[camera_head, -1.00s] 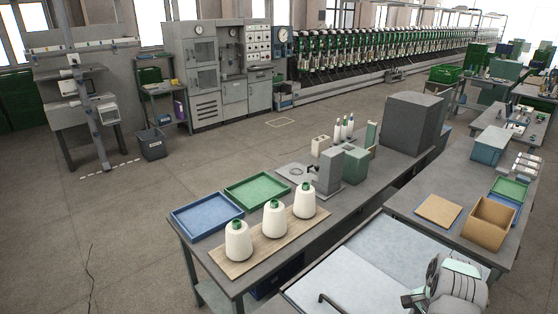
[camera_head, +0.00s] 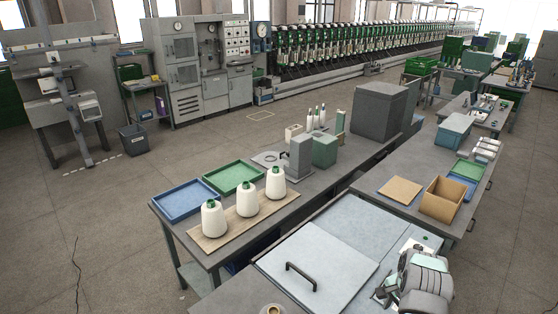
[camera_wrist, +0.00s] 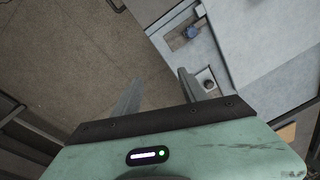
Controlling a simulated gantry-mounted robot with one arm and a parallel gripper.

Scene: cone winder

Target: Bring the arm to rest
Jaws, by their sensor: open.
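My arm shows at the lower right of the head view, folded low over the pale grey machine top (camera_head: 310,255). My gripper (camera_head: 380,294) is at its left end, small and partly hidden there. In the wrist view my gripper (camera_wrist: 157,90) has its two grey fingers apart with nothing between them. The grey floor (camera_wrist: 70,60) shows beyond the left finger.
Three white yarn cones (camera_head: 246,200) stand on a board on the bench, beside a blue tray (camera_head: 185,201) and a green tray (camera_head: 233,177). A black handle (camera_head: 301,277) rises from the machine top. An open cardboard box (camera_head: 443,200) stands on the right-hand bench.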

